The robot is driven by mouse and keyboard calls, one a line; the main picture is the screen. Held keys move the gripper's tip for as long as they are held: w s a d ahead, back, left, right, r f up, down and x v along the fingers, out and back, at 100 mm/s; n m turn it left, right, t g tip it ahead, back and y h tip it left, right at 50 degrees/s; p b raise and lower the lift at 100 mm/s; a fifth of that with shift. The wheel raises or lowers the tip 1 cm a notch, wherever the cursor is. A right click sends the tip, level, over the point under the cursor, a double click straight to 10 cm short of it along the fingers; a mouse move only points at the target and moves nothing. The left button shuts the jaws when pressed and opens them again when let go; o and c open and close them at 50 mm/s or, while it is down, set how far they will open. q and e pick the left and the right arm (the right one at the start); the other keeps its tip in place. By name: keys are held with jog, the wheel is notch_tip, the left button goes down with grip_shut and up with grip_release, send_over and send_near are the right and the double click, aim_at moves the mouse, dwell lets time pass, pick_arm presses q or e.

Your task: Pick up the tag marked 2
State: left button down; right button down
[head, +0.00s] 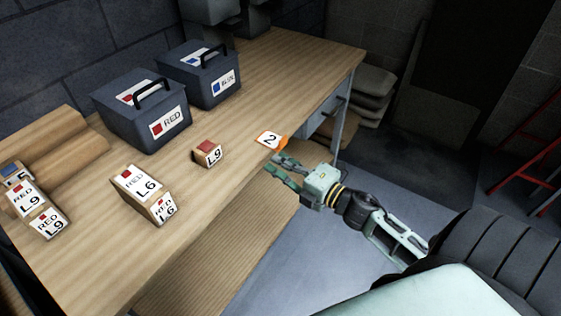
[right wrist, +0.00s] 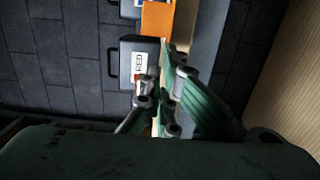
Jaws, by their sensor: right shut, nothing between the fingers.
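The tag marked 2 (head: 270,140) is a white card with an orange edge. It lies at the front edge of the wooden bench and seems to stick out slightly past it. My right gripper (head: 274,168) is just in front of the bench edge, close to the tag and apart from it, shut and empty. In the right wrist view an orange face (right wrist: 157,20), likely the tag, shows beyond the shut fingers (right wrist: 166,78). My left gripper is not in view.
A lower shelf (head: 215,255) lies below. Floor is open right of the bench.

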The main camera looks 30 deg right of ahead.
aim_at(271, 140)
jog(key=shift+w+d, duration=0.35)
jog(key=shift+w, duration=0.25)
jog(key=shift+w+d, duration=0.3)
jog(key=shift+w, duration=0.3)
jog(key=shift+s, duration=0.1)
